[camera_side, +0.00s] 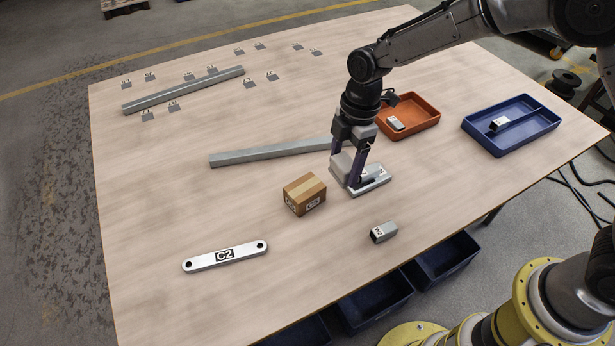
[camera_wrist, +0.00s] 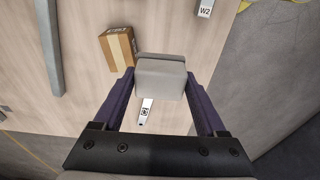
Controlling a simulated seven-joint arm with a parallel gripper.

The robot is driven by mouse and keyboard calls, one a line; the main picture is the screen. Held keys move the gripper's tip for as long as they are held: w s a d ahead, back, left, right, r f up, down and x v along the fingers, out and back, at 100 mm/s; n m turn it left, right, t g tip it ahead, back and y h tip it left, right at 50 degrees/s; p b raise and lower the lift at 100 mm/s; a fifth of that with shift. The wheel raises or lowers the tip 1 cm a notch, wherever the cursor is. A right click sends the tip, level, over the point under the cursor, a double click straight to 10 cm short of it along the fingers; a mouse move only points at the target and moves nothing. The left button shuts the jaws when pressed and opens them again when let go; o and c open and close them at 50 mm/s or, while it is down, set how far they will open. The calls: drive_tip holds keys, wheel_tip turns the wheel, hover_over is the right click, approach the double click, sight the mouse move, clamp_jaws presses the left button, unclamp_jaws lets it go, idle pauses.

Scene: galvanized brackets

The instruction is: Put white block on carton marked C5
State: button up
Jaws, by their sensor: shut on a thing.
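The white block, a pale grey-white box (camera_side: 341,166), is between the fingers of my gripper (camera_side: 349,168). In the wrist view the block (camera_wrist: 161,76) sits between both dark fingers, which are shut on it. The brown carton (camera_side: 305,194) with a pale tape strip stands to the left of my gripper in the side view. It also shows in the wrist view (camera_wrist: 118,50), left of and beyond the block. Its labels are too small to read surely. A flat grey metal piece (camera_side: 374,185) shows beside and below the block; I cannot tell whether they touch.
A long grey bar (camera_side: 270,151) lies behind the carton. An orange tray (camera_side: 428,122) and a blue tray (camera_side: 540,125) stand at the right.

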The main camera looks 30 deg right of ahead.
drive_tip(key=w+a+f, duration=0.2)
drive_tip(key=w+f, duration=0.1)
drive_tip(key=w, duration=0.2)
hover_over(303, 188)
drive_tip(key=f, duration=0.4)
drive_tip(key=shift+s+d+f, duration=0.25)
drive_tip(key=shift+d, duration=0.1)
drive_tip(key=shift+w+a+f, duration=0.1)
drive_tip(key=shift+w+f, duration=0.15)
drive_tip(key=shift+f, duration=1.65)
drive_tip(key=shift+f, duration=0.1)
drive_tip(key=o, duration=1.5)
drive_tip(key=shift+c, duration=0.2)
wheel_tip(303, 188, up, 12)
drive_tip(key=d, duration=0.1)
drive_tip(key=shift+d, duration=0.25)
